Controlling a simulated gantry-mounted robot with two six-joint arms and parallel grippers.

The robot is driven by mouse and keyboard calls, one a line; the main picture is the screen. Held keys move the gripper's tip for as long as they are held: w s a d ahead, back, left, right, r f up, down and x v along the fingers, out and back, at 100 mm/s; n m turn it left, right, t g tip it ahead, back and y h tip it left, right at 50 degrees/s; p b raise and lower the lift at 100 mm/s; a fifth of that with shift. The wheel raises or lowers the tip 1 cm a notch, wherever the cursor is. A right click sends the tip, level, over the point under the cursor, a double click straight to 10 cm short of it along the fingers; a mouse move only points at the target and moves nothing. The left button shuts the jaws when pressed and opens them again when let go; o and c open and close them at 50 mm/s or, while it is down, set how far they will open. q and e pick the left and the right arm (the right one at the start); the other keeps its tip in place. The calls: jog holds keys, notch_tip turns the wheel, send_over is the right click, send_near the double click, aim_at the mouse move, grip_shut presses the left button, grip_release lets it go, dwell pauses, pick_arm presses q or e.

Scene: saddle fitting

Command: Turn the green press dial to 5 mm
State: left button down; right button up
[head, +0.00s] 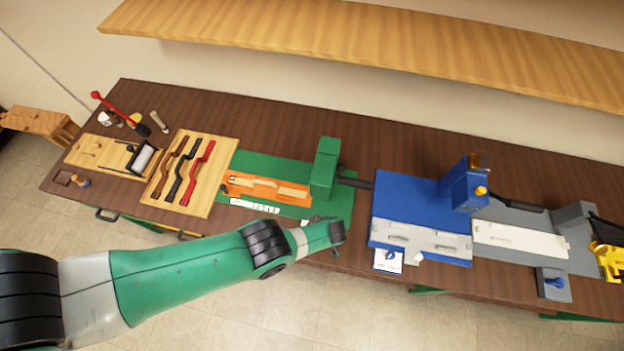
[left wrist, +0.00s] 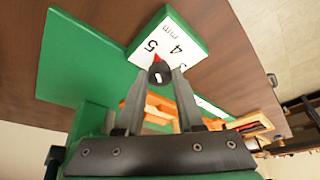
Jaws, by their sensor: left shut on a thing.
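The green press (head: 325,165) stands mid-table in the head view, with an orange fixture (head: 240,184) on its base. In the left wrist view the white dial scale (left wrist: 165,42) shows 5, 4, a partly hidden 3 and "mm". The black dial knob (left wrist: 160,74) has a red pointer whose tip is near the 5, on the side toward the 4. My left gripper (left wrist: 160,82) has its fingers shut on the knob, one on each side. In the head view my left gripper (head: 338,232) is at the press's front right; the dial is hidden there.
A blue press (head: 420,198) stands right of the green one, with a grey station (head: 575,225) beyond it. A wooden board (head: 220,180) with brown, black and red pieces lies to the left. A wooden shelf (head: 350,38) hangs above the table.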

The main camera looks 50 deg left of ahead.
pick_arm(q)
jog(key=shift+n+b, duration=0.35)
jog(key=shift+n, duration=0.15)
jog(key=c, duration=0.5)
grip_release()
jog(key=shift+c, duration=0.2)
